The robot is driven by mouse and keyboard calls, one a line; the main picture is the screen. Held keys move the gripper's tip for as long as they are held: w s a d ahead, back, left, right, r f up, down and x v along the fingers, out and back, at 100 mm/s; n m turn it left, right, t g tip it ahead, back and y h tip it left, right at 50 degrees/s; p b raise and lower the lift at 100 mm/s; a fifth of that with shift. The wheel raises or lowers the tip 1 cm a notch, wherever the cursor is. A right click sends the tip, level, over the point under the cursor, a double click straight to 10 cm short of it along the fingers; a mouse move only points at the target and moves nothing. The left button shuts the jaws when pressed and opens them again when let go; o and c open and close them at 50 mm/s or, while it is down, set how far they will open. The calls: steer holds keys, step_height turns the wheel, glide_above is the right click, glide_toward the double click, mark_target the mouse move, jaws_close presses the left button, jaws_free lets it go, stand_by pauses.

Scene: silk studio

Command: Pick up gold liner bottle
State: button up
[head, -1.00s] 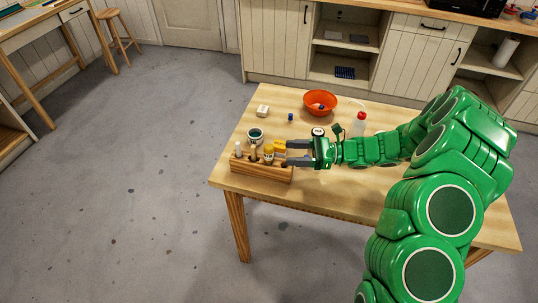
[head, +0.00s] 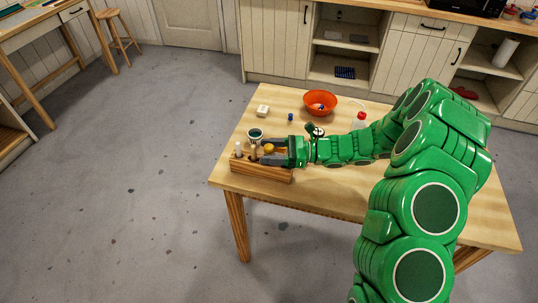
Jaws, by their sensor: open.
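The gold liner bottle (head: 268,148) appears to be the yellow-gold topped one at the right part of the wooden rack (head: 265,174), near the table's front left corner. Only its top shows clearly; its lower part is hidden. My gripper (head: 267,150) is open and reaches in from the right. Its two dark fingers lie on the far and near sides of the gold top, with the top between their ends. I cannot tell whether either finger touches it.
A white-topped bottle (head: 238,149) and a brown-topped one (head: 253,153) stand in the rack to the left. A cup (head: 255,135) stands just behind. A white block (head: 263,111), small blue item (head: 291,117), orange bowl (head: 320,102) and red-capped bottle (head: 360,119) are farther back.

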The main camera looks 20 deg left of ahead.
steer(key=c, duration=1)
steer(key=shift+c, duration=0.2)
